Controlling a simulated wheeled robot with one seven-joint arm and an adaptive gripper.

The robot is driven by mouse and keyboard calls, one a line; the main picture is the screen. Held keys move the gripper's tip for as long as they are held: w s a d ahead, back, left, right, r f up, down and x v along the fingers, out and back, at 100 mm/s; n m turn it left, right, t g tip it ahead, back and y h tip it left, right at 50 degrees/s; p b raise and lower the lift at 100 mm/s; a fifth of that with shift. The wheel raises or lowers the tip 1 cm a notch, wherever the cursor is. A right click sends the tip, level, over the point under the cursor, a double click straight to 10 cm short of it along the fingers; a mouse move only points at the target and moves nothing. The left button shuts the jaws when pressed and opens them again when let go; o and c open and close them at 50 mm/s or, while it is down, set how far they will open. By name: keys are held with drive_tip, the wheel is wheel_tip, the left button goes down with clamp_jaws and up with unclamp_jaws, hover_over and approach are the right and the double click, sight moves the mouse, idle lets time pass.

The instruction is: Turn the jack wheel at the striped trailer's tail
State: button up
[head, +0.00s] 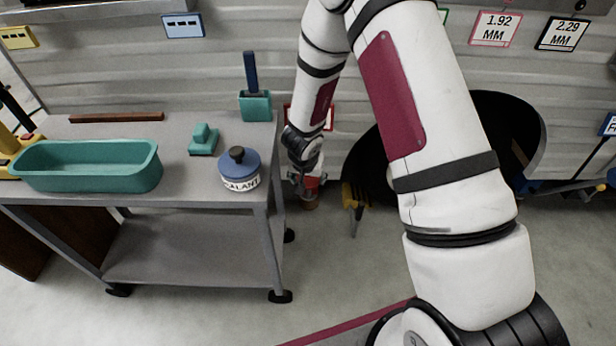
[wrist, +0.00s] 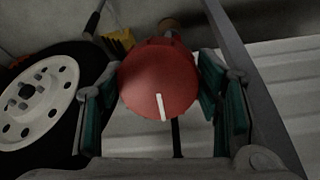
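The red round jack wheel (wrist: 158,85) with a white mark fills the middle of the wrist view. In the head view a small red part of it (head: 313,183) shows low beside the cart, beneath my wrist. My gripper (wrist: 160,75) has its two teal-padded fingers on opposite sides of the wheel, very close to its rim. Whether the pads press on it is unclear. My gripper (head: 307,178) is small and partly hidden in the head view. The ribbed pale trailer side (head: 250,30) stands behind.
A grey cart (head: 190,190) at left holds a teal tray (head: 85,180), a blue-lidded sealant tin (head: 240,178) and a teal cup (head: 255,105). A tyre with a white hub (wrist: 38,100) lies left of the gripper. A yellow item (head: 353,197) stands right of it. Floor in front is mostly clear.

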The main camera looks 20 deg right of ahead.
drive_tip(key=shift+m, duration=0.4)
drive_tip(key=m+b, duration=0.1)
drive_tip(key=m, duration=0.2)
drive_tip(key=shift+f+y, duration=0.1)
drive_tip(key=shift+y, duration=0.2)
drive_tip(key=shift+m+y+b, duration=0.3)
drive_tip(key=shift+m+b, duration=1.25)
drive_tip(key=shift+m, duration=0.45)
drive_tip(key=o, duration=1.2)
drive_tip(key=shift+c, duration=0.2)
drive_tip(key=v, duration=1.2)
